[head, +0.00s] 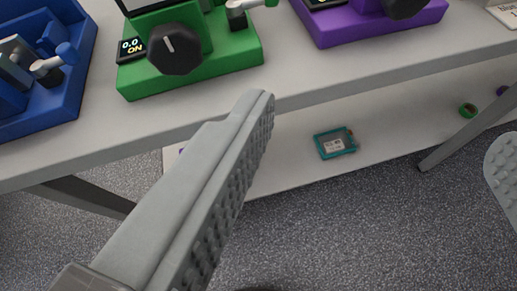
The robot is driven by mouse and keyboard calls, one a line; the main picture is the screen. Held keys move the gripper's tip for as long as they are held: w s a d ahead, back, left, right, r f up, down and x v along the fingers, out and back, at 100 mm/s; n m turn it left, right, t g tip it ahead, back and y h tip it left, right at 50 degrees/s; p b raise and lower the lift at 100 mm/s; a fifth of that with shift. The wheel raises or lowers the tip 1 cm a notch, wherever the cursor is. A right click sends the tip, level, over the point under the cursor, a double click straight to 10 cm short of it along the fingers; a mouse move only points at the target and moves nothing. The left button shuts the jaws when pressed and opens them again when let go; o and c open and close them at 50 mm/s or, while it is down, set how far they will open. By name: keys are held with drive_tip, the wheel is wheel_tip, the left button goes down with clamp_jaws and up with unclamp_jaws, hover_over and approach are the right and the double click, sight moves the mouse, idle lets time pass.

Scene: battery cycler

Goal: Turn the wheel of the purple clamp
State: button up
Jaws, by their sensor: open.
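The purple unit (370,26) stands on the bench at the top right of the head view, and its upper part is cut off by the picture edge. A black knob (404,5) and a small dark display (324,3) show on it. Its clamp wheel cannot be made out. My gripper (382,124) is open and empty. Its long grey left finger reaches up toward the bench edge, and only the tip of its right finger shows at the right edge. The fingers are apart from the purple unit, which lies beyond them.
A green unit (225,62) with a black knob (174,48) and a lit display stands left of the purple one. A blue unit (72,85) stands at the far left. A teal-framed item (335,143) and a small green ring (467,110) lie on the lower shelf (400,135).

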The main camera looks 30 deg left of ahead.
drive_tip(key=shift+s+a+r+t, duration=0.1)
drive_tip(key=shift+s+r+t, duration=0.15)
drive_tip(key=shift+r, duration=0.3)
drive_tip(key=shift+s+a+r+t, duration=0.2)
drive_tip(key=shift+s+r, duration=0.1)
drive_tip(key=shift+r, duration=0.3)
drive_tip(key=shift+s+a+r+t, duration=0.1)
drive_tip(key=shift+s+r+t, duration=0.15)
drive_tip(key=shift+r, duration=0.3)
drive_tip(key=shift+d, duration=0.1)
